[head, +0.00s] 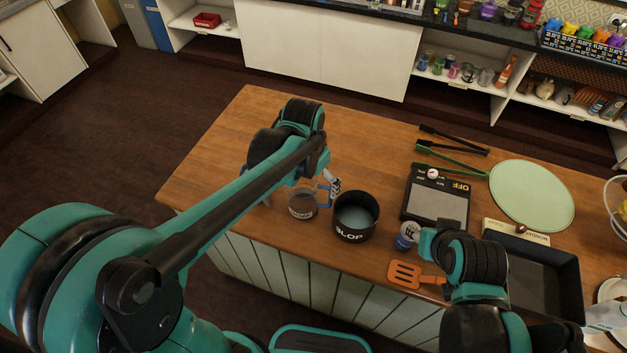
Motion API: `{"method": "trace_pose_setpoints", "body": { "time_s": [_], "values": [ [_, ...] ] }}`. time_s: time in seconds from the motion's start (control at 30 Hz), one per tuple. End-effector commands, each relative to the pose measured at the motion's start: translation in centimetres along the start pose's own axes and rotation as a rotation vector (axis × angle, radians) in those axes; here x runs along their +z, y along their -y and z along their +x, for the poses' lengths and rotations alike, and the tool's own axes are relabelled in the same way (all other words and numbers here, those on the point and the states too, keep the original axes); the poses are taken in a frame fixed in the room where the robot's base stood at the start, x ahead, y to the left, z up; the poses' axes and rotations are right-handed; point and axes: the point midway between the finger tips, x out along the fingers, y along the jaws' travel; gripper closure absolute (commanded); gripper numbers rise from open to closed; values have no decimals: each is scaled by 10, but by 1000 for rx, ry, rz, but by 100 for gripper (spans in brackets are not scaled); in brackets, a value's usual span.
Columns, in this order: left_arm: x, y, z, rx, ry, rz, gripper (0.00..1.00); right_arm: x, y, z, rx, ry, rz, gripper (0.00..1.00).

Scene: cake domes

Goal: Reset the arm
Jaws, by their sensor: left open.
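My left arm reaches in from the left over the wooden table (225,150). My left gripper (331,186) is open and partly hidden by its own wrist, close by a clear measuring cup (302,205) with a blue handle. I cannot tell whether it touches the handle. A black pot (355,234) marked SLOP stands just right of the cup.
A black scale (437,204), green tongs (450,161), a round green mat (533,195) and a dark tray (555,275) fill the right. The table's left part is clear.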

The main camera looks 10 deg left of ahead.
Motion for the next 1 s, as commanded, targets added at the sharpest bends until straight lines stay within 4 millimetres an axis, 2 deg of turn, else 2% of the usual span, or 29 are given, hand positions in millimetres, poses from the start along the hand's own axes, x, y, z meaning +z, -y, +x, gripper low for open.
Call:
{"method": "trace_pose_setpoints", "body": {
  "time_s": [0.4,0.53,0.67,0.77,0.9,1.0],
  "values": [
    [1,0,0,-1,-2,-2,0,0,0,1,0,0,0,60],
    [13,3,0,-13,-30,-34,0,6,0,9,0,0,0,60],
    [44,10,1,-43,-105,-115,0,20,0,28,0,0,0,60],
    [75,14,6,-73,-183,-198,0,32,0,44,0,0,0,60],
    [114,18,18,-111,-292,-307,0,46,0,64,0,0,0,60],
    [137,20,29,-132,-358,-370,0,54,0,75,0,0,0,60]
  ]
}}
